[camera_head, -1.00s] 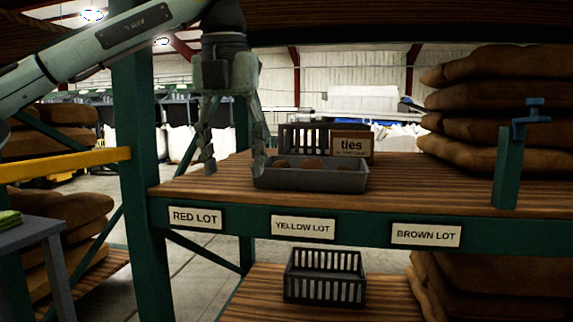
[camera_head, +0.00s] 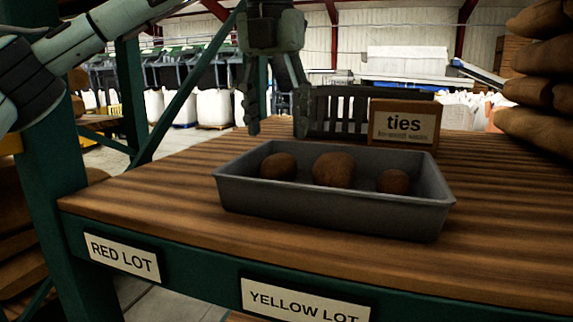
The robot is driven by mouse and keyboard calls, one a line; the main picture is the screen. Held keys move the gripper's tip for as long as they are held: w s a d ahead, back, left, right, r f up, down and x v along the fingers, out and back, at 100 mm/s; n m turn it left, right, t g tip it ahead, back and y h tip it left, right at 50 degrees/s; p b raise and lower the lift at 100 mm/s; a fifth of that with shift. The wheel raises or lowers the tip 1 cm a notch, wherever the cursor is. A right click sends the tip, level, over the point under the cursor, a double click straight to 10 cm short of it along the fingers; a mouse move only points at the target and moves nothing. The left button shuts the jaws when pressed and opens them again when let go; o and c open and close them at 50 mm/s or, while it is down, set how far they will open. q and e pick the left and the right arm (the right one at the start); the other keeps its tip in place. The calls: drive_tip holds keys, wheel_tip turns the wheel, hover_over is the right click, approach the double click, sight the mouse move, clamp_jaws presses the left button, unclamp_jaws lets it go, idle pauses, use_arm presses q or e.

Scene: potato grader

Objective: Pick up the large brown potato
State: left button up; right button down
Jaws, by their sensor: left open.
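Three brown potatoes lie in a row in a grey tray (camera_head: 330,212) on the wooden shelf. The large brown potato (camera_head: 333,169) is the middle one and looks the biggest. A mid-sized potato (camera_head: 278,166) lies to its left and a small potato (camera_head: 393,182) to its right. My left gripper (camera_head: 277,128) is open and empty, fingers pointing down, above and behind the left part of the tray. It touches no potato that I can see. My right gripper does not show.
A dark slatted crate (camera_head: 335,112) and a box marked "ties" (camera_head: 404,124) stand behind the tray. Stacked brown sacks (camera_head: 540,95) are at the right. A green post (camera_head: 50,210) rises at the left. The shelf edge carries a RED LOT label (camera_head: 122,257) and a YELLOW LOT label (camera_head: 303,301).

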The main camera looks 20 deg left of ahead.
sight(278, 156)
use_arm(q)
wheel_tip(278, 156, down, 2)
drive_tip(key=f, duration=0.2)
drive_tip(key=w+f, duration=0.1)
drive_tip(key=f, duration=0.1)
drive_tip(key=shift+w+a+f, duration=0.1)
drive_tip(key=shift+w+f, duration=0.05)
drive_tip(key=shift+f, duration=0.25)
drive_tip(key=shift+c, duration=0.5)
drive_tip(key=c, duration=0.7)
drive_tip(key=shift+c, duration=0.5)
drive_tip(key=shift+r, duration=0.15)
